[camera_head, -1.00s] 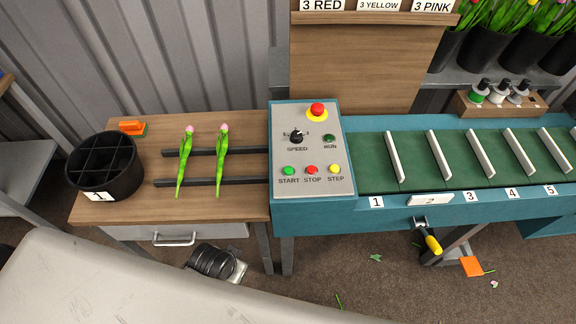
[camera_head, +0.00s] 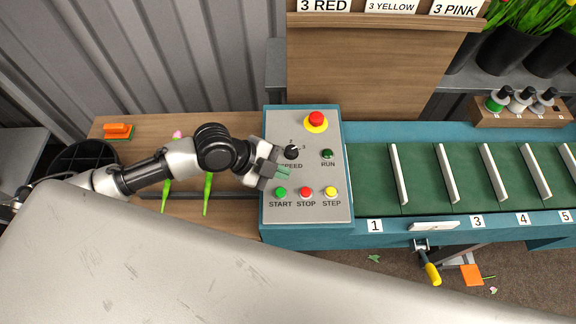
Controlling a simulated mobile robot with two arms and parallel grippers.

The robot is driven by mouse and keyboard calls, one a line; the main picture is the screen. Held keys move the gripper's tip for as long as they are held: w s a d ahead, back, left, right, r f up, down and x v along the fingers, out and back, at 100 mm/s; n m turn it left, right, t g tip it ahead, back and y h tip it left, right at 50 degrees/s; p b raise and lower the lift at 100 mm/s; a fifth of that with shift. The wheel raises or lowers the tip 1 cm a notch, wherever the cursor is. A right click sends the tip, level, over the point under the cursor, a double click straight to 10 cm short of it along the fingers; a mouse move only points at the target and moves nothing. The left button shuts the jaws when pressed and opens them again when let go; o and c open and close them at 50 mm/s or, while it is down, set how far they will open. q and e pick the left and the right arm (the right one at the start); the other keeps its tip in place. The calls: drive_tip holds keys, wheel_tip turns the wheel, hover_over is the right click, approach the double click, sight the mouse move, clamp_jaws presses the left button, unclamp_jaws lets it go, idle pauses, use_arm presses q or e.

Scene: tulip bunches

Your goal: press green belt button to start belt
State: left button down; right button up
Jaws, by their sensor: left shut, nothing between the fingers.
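The green START button (camera_head: 281,192) sits at the lower left of the grey control panel (camera_head: 312,211), beside the red STOP button (camera_head: 306,192) and the yellow STEP button (camera_head: 330,192). My left gripper (camera_head: 284,173) is shut and empty. It is over the left side of the panel, just above the START button in the picture and near the speed knob (camera_head: 292,152). I cannot tell whether it touches the panel. The dark green RUN lamp (camera_head: 327,154) looks unlit. The green belt (camera_head: 372,180) has white dividers. My right gripper is not in view.
A red emergency stop (camera_head: 316,119) stands at the panel's top. My left arm covers much of the wooden table (camera_head: 235,125), with tulips (camera_head: 208,192) and a black bucket (camera_head: 88,155) partly hidden. Bottles (camera_head: 498,100) stand behind the belt.

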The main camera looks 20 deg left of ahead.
sight(280, 194)
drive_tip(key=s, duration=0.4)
use_arm(q)
drive_tip(key=f+b, duration=0.3)
drive_tip(key=f, duration=0.1)
drive_tip(key=f+b, duration=0.3)
drive_tip(key=shift+a+f+b, duration=0.2)
drive_tip(key=shift+f+b, duration=0.15)
drive_tip(key=shift+f, duration=0.3)
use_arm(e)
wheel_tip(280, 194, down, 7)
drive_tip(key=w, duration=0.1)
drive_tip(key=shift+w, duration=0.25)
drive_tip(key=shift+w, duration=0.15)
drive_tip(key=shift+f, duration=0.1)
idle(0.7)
use_arm(q)
drive_tip(key=shift+f+b, duration=0.4)
drive_tip(key=shift+b, duration=0.15)
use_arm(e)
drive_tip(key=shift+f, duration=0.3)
